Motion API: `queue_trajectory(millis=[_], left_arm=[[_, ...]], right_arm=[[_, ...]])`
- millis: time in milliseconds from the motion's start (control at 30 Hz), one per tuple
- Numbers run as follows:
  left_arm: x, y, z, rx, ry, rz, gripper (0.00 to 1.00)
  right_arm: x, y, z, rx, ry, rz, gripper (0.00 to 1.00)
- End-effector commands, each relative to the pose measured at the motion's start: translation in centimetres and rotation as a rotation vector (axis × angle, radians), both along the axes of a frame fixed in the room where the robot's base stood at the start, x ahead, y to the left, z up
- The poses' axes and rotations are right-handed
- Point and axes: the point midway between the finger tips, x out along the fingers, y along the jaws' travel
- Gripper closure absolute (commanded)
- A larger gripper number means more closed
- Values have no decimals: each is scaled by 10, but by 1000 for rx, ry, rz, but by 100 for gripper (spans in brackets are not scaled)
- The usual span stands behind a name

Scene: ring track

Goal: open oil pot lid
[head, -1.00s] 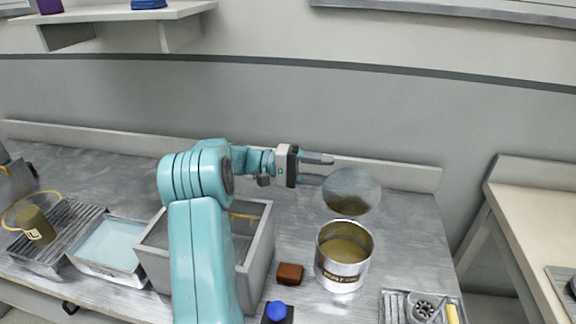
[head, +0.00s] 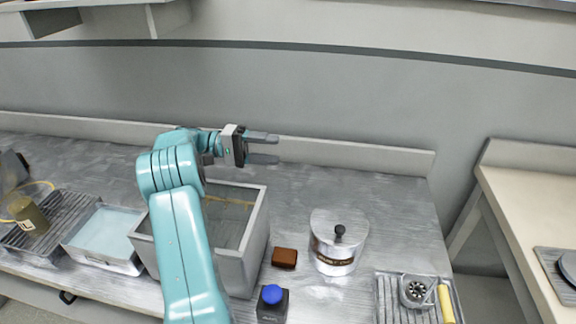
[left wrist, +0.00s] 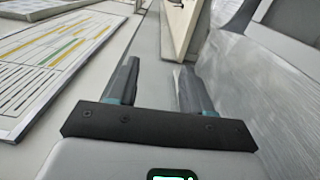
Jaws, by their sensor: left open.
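The oil pot (head: 335,258) is a silver metal pot with a dark label, standing on the grey counter right of centre in the head view. Its silver lid (head: 330,222) with a black knob (head: 339,230) lies over its top, and its inside is hidden. My left gripper (head: 278,148) is open and empty, above the counter, up and left of the pot and apart from it. In the left wrist view my two fingers (left wrist: 155,85) stand apart with nothing between them. My right gripper is not in view.
A grey deep bin (head: 258,235) stands left of the pot. A brown block (head: 284,258) and a blue-topped button box (head: 272,298) are between them. A tray with a yellow-handled tool (head: 445,303) is at the right. The counter behind the pot is clear.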

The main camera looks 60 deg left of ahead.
Motion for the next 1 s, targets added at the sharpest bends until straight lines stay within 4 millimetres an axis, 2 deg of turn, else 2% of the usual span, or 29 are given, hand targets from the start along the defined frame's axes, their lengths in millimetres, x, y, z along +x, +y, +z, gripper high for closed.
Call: queue_trajectory(millis=[67, 167, 267, 300, 400, 500, 600, 800, 900, 1000], left_arm=[[5, -5, 2, 0, 17, -17, 50], [25, -34, 10, 3, 122, -108, 50], [51, -89, 19, 49, 333, -266, 50], [58, -114, 23, 91, 436, -330, 50], [63, -167, 31, 254, 678, -453, 50], [59, -203, 43, 483, 867, -507, 50], [54, -221, 59, 741, 980, -496, 50], [57, -228, 91, 1120, 1013, -380, 50], [59, -227, 99, 1200, 1003, -340, 50], [60, -226, 95, 1225, 1000, -328, 50]], right_arm=[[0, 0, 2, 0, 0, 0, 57], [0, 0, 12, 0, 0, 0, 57], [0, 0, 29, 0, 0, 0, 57], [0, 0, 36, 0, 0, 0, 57], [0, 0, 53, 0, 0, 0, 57], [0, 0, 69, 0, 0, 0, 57], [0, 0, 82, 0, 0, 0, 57], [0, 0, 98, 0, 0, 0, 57], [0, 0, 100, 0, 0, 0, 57], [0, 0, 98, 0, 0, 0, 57]])
